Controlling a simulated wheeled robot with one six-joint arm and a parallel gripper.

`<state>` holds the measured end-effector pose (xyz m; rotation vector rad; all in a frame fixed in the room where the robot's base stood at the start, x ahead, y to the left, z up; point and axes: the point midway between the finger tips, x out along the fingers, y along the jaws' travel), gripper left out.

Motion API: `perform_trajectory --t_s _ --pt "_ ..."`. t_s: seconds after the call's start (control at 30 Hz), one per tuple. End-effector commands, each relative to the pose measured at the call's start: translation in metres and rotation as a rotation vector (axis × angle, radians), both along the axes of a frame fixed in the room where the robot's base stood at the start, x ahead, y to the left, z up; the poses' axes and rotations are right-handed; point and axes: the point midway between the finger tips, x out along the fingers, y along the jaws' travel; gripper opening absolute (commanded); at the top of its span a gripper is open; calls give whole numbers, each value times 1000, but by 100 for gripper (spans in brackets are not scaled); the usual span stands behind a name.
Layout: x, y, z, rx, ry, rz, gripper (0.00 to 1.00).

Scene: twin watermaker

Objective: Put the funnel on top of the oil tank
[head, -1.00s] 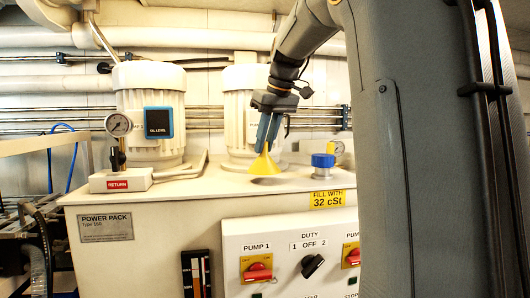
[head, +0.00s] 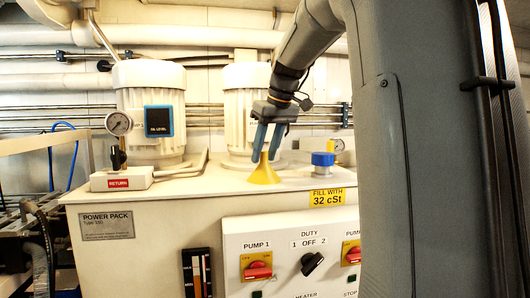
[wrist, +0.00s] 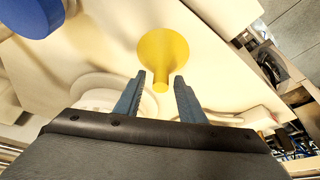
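The yellow funnel (head: 264,173) stands wide end down on top of the cream oil tank (head: 165,192), near its front edge. Its narrow spout points up. My gripper (head: 266,150) is above it with the two blue fingers spread apart. In the wrist view, the funnel (wrist: 164,52) shows just beyond the fingertips, its spout in line with the gap between them. My gripper (wrist: 160,82) is open and holds nothing there.
A blue cap (head: 322,160) stands on the tank right of the funnel. Two cream motors (head: 150,105) (head: 246,100) rise behind. The control panel (head: 290,250) is on the front.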

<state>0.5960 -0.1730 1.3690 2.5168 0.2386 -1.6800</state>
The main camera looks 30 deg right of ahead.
Motion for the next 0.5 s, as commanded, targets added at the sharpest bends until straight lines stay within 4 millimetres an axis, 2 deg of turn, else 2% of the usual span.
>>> perform_trajectory --t_s 0.17,0.5 --pt "-2 -1 9 -1 -2 0 36" --pt "-26 -6 70 -2 -3 -1 36"
